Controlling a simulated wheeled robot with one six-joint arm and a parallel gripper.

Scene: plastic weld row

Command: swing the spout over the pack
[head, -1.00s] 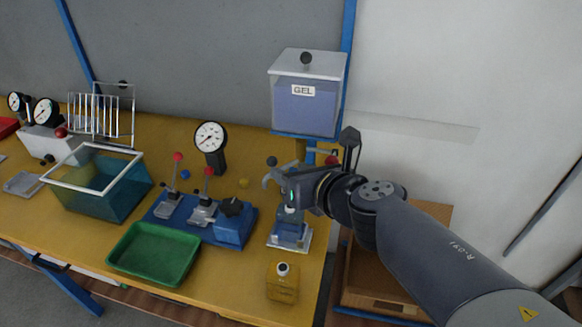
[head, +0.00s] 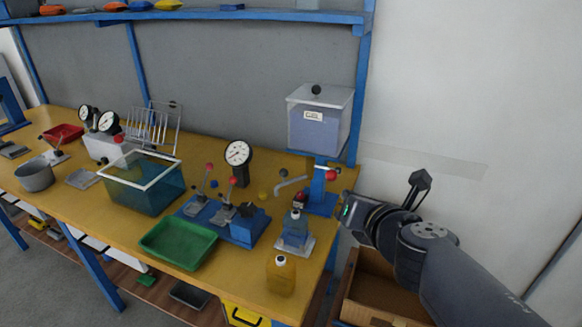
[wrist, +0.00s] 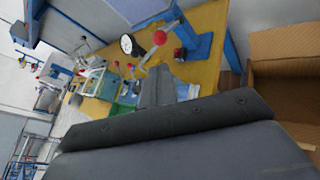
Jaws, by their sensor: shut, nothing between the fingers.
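The spout (head: 292,182) is a grey bent tube with a black knob, on a blue stand (head: 320,200) below the GEL tank (head: 318,130). It points left, not over the pack. The pack (head: 295,230) is a blue block with a white cap on a metal plate in front of the stand. My gripper (head: 345,210) is to the right of the pack and stand, apart from both, shut and empty. In the wrist view, my gripper (wrist: 157,88) is dark, with the red-knobbed stand and spout (wrist: 152,50) beyond it.
A yellow bottle (head: 281,275) stands in front of the pack. A blue lever fixture (head: 240,230), green tray (head: 178,245) and gauge (head: 238,155) lie to the left. An open cardboard box (head: 385,295) is below my arm at the right.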

